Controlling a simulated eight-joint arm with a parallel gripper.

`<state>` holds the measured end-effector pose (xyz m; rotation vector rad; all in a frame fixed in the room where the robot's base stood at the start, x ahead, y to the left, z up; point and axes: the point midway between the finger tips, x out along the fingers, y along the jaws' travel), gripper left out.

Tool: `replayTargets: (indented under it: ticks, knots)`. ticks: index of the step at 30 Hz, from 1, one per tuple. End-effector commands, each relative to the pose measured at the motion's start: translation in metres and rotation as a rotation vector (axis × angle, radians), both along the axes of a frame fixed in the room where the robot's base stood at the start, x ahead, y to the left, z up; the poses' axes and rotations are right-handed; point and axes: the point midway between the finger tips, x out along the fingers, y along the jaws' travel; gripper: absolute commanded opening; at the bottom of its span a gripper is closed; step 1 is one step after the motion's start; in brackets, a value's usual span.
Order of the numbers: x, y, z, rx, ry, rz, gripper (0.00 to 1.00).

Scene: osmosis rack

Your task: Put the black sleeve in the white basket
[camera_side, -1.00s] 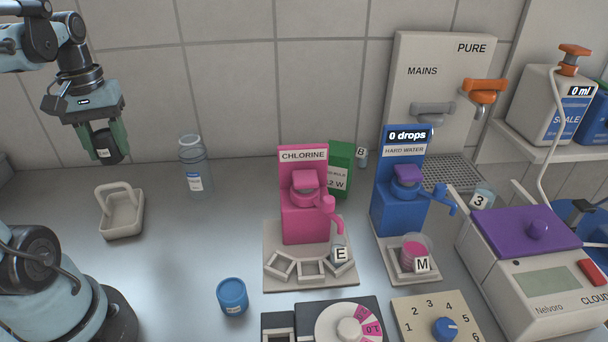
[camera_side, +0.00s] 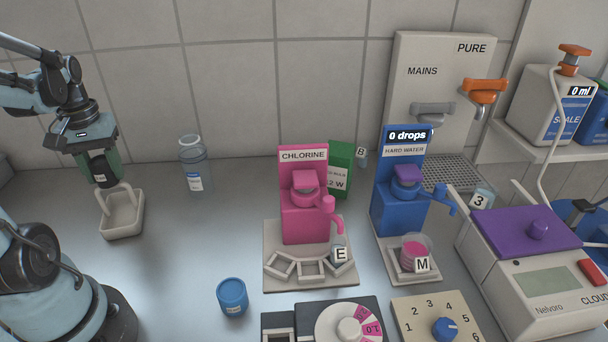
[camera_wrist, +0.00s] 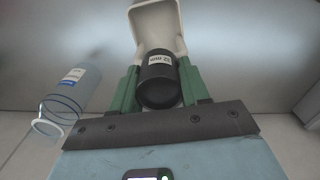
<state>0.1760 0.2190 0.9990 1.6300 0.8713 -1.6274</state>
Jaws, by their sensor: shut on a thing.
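The black sleeve (camera_side: 102,172) has a small white label, which in the wrist view (camera_wrist: 160,80) carries partly readable print. My gripper (camera_side: 100,170) is shut on the sleeve, with its green fingers on either side; the wrist view shows the fingers (camera_wrist: 160,88) too. The white basket (camera_side: 122,222) stands on the counter with an upright handle. The sleeve is held above the basket's back left part, close to the handle top. In the wrist view the basket (camera_wrist: 153,22) lies beyond the sleeve, which hides part of it.
A clear bottle (camera_side: 193,165) stands right of the basket, by the wall. A blue tub (camera_side: 232,296) is nearer the front. The pink chlorine dispenser (camera_side: 305,200) and blue hard water dispenser (camera_side: 398,190) stand farther right. The counter around the basket is mostly clear.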

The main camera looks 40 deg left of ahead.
Motion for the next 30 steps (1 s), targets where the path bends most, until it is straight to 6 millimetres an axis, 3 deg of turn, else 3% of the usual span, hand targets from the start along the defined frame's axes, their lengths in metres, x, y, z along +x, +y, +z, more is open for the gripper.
replayTargets:
  ticks: [7,8,12,23,30]
  knots:
    - [0.000,0.000,-0.004,0.000,0.000,0.000,0.16]
    - [0.000,0.000,-0.003,0.000,0.000,0.000,0.50]
    - [0.000,0.000,-0.003,0.000,0.000,0.000,0.71]
    - [0.000,0.000,0.000,0.000,0.000,0.000,0.71]
    - [0.000,0.000,0.023,0.000,0.000,0.000,0.71]
